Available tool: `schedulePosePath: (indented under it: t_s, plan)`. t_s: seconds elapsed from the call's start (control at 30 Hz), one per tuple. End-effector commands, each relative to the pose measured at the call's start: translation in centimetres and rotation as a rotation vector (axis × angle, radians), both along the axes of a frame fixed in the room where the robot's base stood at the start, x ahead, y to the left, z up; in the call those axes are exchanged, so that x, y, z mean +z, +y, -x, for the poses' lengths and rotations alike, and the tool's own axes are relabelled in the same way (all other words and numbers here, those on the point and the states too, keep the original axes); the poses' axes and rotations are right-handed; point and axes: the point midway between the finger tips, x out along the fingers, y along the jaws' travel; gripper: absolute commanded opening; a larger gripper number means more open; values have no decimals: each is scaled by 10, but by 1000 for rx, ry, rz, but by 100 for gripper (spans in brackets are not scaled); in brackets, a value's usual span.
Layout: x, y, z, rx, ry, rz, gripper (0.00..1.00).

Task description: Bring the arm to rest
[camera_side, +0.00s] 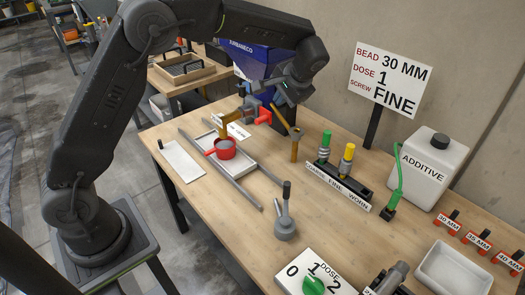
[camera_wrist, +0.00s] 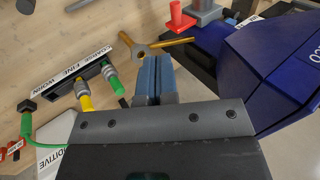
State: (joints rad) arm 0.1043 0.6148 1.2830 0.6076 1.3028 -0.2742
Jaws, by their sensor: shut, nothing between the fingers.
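My gripper (camera_wrist: 152,62) shows in the wrist view with its two blue fingers side by side, shut with nothing between them. In the side view my arm arches over the table from the left, and its wrist is held above the back of the table, in front of the blue hopper (camera_side: 253,60). The gripper's tips are hard to make out there against the parts behind.
A sign (camera_side: 390,78) stands behind.

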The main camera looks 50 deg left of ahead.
Motion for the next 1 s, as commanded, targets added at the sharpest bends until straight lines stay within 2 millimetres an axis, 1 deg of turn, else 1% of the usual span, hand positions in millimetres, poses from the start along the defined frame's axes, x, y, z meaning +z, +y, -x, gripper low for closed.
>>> schedulePosePath:
  t_s: [0.03, 0.1, 0.17, 0.2, 0.27, 0.3, 0.37, 0.43, 0.57, 0.6, 0.7, 0.8, 0.9, 1.0]
  plan:
    - [20, -1, 16, -5, -21, 35, 0]
    - [38, -3, 38, -17, -42, 86, 0]
    - [53, -6, 58, -25, -63, 130, 0]
    - [62, -8, 71, -34, -78, 158, 0]
    - [73, -11, 92, -43, -102, 199, 0]
    - [80, -13, 107, -50, -118, 225, 0]
    - [88, -16, 128, -58, -143, 265, 0]
    - [95, -19, 154, -69, -175, 309, 0]
    - [101, -27, 202, -88, -239, 388, 0]
    - [101, -30, 216, -94, -260, 411, 0]
    - [97, -36, 250, -107, -313, 466, 0]
    - [90, -42, 276, -116, -358, 511, 0]
    - [82, -46, 295, -124, -394, 543, 0]
    - [76, -49, 305, -128, -417, 562, 0]
